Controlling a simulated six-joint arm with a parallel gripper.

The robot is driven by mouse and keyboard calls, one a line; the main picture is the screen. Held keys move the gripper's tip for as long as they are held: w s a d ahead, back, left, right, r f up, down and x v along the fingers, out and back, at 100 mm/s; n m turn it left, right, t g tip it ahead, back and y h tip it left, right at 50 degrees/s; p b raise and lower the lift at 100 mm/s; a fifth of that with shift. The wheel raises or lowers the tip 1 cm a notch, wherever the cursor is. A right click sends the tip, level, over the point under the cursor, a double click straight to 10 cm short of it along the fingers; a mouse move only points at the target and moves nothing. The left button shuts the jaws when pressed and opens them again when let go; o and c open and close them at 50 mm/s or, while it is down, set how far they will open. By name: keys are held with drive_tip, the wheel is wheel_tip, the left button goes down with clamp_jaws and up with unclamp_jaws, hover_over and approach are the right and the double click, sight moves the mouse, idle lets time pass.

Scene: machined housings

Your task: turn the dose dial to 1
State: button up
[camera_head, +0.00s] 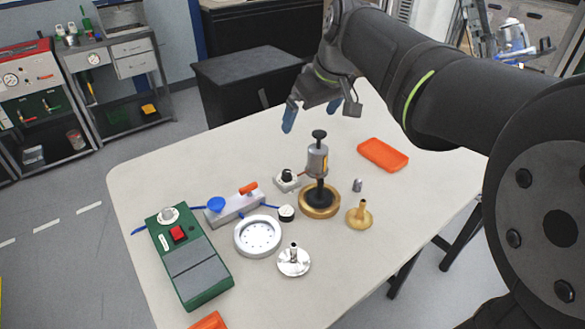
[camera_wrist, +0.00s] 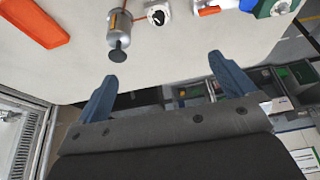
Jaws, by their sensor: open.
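A white square block with a black knob (camera_head: 287,176) stands on the table left of a grey cylinder. It shows at the top of the wrist view (camera_wrist: 157,14). A green box (camera_head: 190,258) at the table's left has a pale round knob (camera_head: 168,215) and a red switch; part of a green box shows at the wrist view's top right (camera_wrist: 272,8). No label or number is readable, so I cannot tell which knob is the dose dial. My gripper (camera_head: 311,112) is open and empty, above the table's far edge, behind the knobs and touching nothing. Its blue fingers are spread in the wrist view (camera_wrist: 161,68).
Nearby are a brass part (camera_head: 359,216), a white ring dish (camera_head: 257,236), a silver flanged part (camera_head: 294,261), a blue-and-orange valve block (camera_head: 236,206) and an orange tray (camera_head: 383,154).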

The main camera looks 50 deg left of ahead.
drive_tip(key=shift+v, duration=0.9)
